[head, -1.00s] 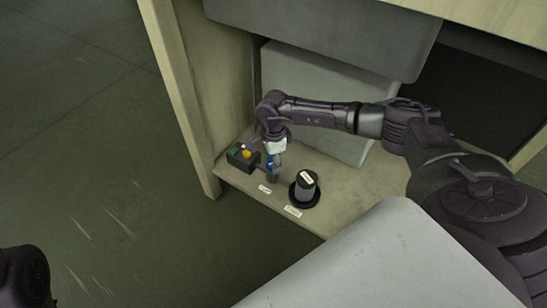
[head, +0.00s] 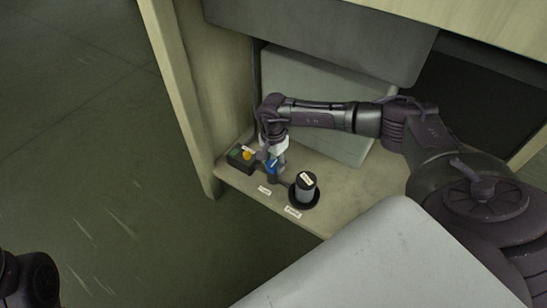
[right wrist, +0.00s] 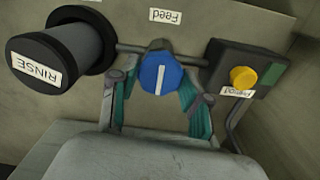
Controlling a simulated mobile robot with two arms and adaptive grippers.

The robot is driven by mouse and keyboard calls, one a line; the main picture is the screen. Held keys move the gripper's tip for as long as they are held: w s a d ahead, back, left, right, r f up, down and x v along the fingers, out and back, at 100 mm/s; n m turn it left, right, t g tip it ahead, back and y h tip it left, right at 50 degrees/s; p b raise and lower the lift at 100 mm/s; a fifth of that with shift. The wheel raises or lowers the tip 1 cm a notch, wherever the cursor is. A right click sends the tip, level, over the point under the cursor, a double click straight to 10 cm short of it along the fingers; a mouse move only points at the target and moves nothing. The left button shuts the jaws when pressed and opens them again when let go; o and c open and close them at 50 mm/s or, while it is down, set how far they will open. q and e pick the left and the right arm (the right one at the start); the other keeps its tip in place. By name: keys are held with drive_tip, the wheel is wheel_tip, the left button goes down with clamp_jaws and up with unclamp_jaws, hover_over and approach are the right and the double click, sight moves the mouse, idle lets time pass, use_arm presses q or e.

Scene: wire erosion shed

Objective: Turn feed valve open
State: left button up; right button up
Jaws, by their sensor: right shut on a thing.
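The feed valve has a round blue knob (right wrist: 161,79) with a white line across its face. In the right wrist view it sits on a grey pipe below the "Feed" label (right wrist: 165,16). The blue knob also shows in the head view (head: 272,167), partly hidden by my gripper. My right gripper (right wrist: 155,100) reaches it from above, with one finger on each side, and is shut on the knob. In the right wrist view the white line runs nearly upright. At the left edge of the head view only a dark part of my left arm shows; its gripper is out of view.
A black and grey knob labelled "RINSE" (right wrist: 66,56) stands close beside the valve; it also shows in the head view (head: 305,188). On the other side is a dark box with a yellow button (right wrist: 243,77). A shelf wall (head: 181,90) rises at the left.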

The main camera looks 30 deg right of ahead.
sight(273, 164)
idle(0.3)
drive_tip(key=o, duration=1.1)
drive_tip(key=shift+o, duration=0.2)
wheel_tip(273, 164, up, 8)
drive_tip(key=shift+f, duration=0.2)
